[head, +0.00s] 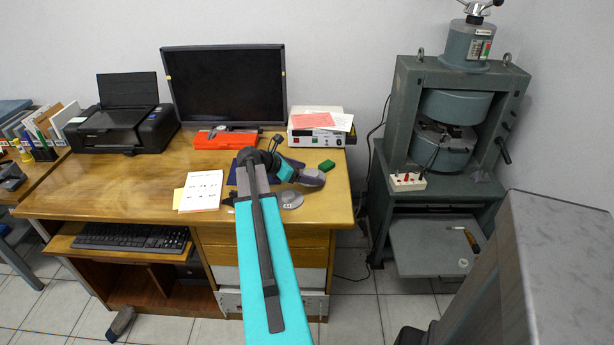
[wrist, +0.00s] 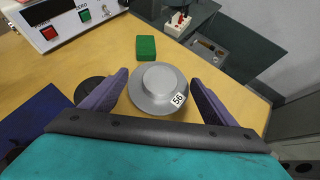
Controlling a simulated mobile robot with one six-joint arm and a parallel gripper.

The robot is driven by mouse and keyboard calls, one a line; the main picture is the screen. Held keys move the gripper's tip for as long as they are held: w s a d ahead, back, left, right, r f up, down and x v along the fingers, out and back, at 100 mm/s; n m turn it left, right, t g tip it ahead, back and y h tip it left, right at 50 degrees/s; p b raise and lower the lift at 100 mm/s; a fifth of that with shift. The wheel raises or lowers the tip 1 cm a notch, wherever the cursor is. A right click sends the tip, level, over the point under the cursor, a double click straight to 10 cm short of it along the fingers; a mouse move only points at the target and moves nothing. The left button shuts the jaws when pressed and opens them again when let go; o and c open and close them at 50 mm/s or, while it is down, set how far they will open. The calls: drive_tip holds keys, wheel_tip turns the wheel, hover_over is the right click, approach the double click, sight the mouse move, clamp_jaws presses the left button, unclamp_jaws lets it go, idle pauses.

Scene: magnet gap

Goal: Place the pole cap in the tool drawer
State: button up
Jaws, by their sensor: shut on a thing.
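In the wrist view, my gripper (wrist: 158,97) is shut on a round grey pole cap (wrist: 158,77), with a finger on either side. The cap has a raised hub and a white tag reading 56. In the head view my gripper (head: 314,178) is over the right side of the desk, and the held cap is hard to make out behind its finger. Another grey disc (head: 292,198) with a pale tag shows below the gripper in the head view. A stack of drawers (head: 232,237) is under the desk's right side, partly hidden by my arm. I cannot tell which is the tool drawer.
A green block (head: 327,165) lies beside the gripper. A white instrument (head: 318,137), a red case (head: 225,140), a monitor (head: 225,85) and papers (head: 201,190) are on the desk. A green press (head: 455,110) stands at the right.

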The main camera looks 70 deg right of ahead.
drive_tip(key=shift+f, duration=0.75)
drive_tip(key=shift+f, duration=0.1)
drive_tip(key=o, duration=1.6)
drive_tip(key=v, duration=1.2)
